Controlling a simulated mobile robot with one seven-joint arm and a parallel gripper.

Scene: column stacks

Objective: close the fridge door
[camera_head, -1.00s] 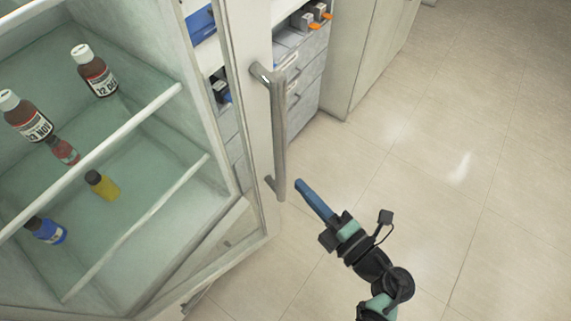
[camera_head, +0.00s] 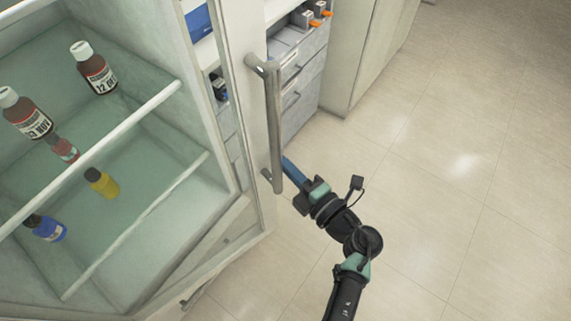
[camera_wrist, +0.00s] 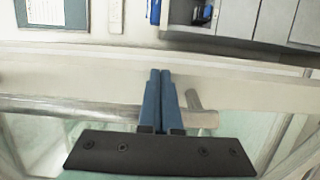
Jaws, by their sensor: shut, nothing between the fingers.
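The fridge (camera_head: 140,170) stands at the left in the head view, its shelves in plain sight. Its glass door, with a white frame (camera_head: 247,110), stands open at the right of the shelves. A grey bar handle (camera_head: 273,120) runs up the door's outer edge. My gripper (camera_head: 287,163) is shut and empty, its blue fingers close beside the lower end of the handle. In the wrist view the closed fingers (camera_wrist: 160,75) cross over the door frame (camera_wrist: 90,82) and the handle bar (camera_wrist: 75,108). I cannot tell whether they touch it.
Brown bottles (camera_head: 96,70), a yellow bottle (camera_head: 102,184) and a blue bottle (camera_head: 47,229) stand on the fridge shelves. Grey drawers (camera_head: 300,85) and a pale cabinet (camera_head: 355,50) stand behind the door. The tiled floor (camera_head: 460,180) at the right is clear.

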